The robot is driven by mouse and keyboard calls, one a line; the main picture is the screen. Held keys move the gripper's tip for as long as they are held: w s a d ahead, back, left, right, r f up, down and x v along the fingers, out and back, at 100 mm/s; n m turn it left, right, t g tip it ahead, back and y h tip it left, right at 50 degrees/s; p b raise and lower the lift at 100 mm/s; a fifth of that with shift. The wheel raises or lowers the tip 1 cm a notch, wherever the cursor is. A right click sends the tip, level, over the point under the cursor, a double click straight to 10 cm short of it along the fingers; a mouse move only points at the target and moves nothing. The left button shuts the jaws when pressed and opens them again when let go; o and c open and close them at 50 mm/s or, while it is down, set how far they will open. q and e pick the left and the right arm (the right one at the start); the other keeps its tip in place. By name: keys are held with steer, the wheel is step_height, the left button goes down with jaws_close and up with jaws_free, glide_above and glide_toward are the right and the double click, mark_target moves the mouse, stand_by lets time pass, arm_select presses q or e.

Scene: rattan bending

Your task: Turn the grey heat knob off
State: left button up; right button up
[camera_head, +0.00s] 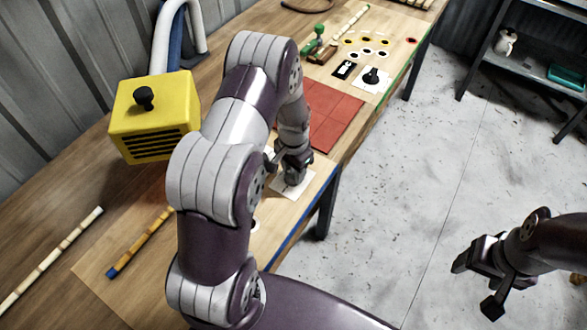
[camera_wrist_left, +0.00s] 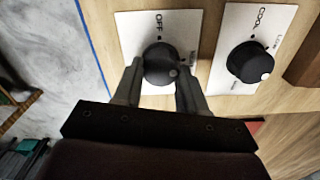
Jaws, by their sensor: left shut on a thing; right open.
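A dark grey knob (camera_wrist_left: 160,62) sits on a white plate (camera_wrist_left: 127,25) marked OFF in the left wrist view. Its light mark points to the lower right, away from the OFF dot. My left gripper (camera_wrist_left: 157,82) has its two fingers around this knob, one on each side, and is shut on it. In the head view my left gripper (camera_head: 292,172) is down at the plate (camera_head: 284,189) near the bench's blue-striped edge, and hides the knob. My right gripper (camera_head: 480,282) is open and empty over the floor.
A yellow box (camera_head: 155,112) with a black knob stands on the bench. A red mat (camera_head: 333,112) and a further black knob (camera_head: 374,76) lie beyond. Rattan sticks (camera_head: 52,260) lie left.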

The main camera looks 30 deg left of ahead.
arm_select(q)
steer(key=n, duration=0.4)
steer(key=shift+a, duration=0.1)
steer(key=n, duration=0.5)
steer(key=shift+a, duration=0.1)
steer(key=n, duration=0.4)
steer(key=shift+a+n+p, duration=0.1)
steer(key=shift+n+p, duration=0.2)
steer(key=shift+n, duration=1.8)
steer(key=o, duration=1.1)
steer(key=shift+s, duration=0.1)
steer(key=shift+c, duration=0.2)
steer(key=shift+r, duration=0.1)
